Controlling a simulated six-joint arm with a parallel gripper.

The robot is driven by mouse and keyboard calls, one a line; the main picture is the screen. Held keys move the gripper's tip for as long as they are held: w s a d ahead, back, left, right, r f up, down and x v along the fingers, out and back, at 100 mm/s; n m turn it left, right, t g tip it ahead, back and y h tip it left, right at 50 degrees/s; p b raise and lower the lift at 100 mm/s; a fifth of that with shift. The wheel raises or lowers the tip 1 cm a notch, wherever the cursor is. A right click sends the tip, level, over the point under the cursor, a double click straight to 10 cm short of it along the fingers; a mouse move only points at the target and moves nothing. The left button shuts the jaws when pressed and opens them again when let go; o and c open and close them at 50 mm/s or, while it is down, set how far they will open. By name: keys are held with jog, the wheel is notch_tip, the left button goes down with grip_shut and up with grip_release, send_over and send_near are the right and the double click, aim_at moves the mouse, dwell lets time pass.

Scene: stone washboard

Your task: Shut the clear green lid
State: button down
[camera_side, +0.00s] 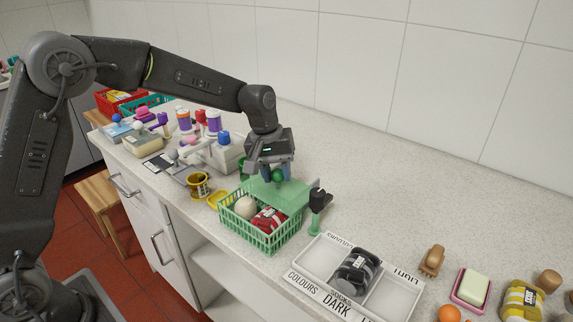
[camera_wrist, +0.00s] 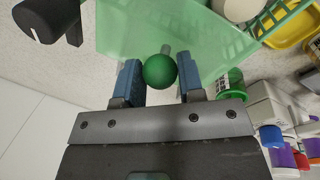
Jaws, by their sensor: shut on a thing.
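The clear green lid (camera_side: 262,186) is at the back of the green basket (camera_side: 262,238), with the basket's front part uncovered. In the wrist view, the lid (camera_wrist: 120,35) fills the top middle as a see-through sheet. Its round green knob (camera_wrist: 160,71) sits between the blue fingertips of my gripper (camera_wrist: 160,80). My gripper (camera_side: 277,176) is shut on this knob, which also shows in the side view (camera_side: 278,175). A pale round thing (camera_side: 245,207) and a red bundle (camera_side: 268,220) lie in the basket. The lid's exact tilt is hard to tell.
A black-headed green post (camera_side: 317,211) stands close to the basket's right. A white divided tray (camera_side: 310,263) holding a dark bundle is in front right. A yellow tub (camera_side: 198,186) and several bottles crowd the left. The counter toward the back right is clear.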

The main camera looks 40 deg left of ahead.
jog(key=s, duration=0.7)
jog(key=shift+s, duration=0.1)
jog(key=c, duration=0.8)
grip_release()
jog(key=shift+o, duration=0.2)
jog(key=shift+r, duration=0.15)
notch_tip(320, 180, up, 13)
jog(key=s+a, duration=0.1)
jog(key=a, duration=0.1)
jog(key=shift+s+r, duration=0.15)
jog(key=shift+s, duration=0.05)
jog(key=shift+a, duration=0.1)
jog(key=s+a+f+m+t+y, duration=0.1)
jog(key=s+m+t, duration=0.1)
jog(key=s, duration=0.7)
jog(key=s+a+f+m+t, duration=0.1)
jog(key=s+m, duration=0.3)
jog(key=s, duration=0.6)
jog(key=shift+s+f+m+t+y, duration=0.3)
jog(key=shift+f+m+t+y, duration=0.1)
jog(key=shift+f+t, duration=0.3)
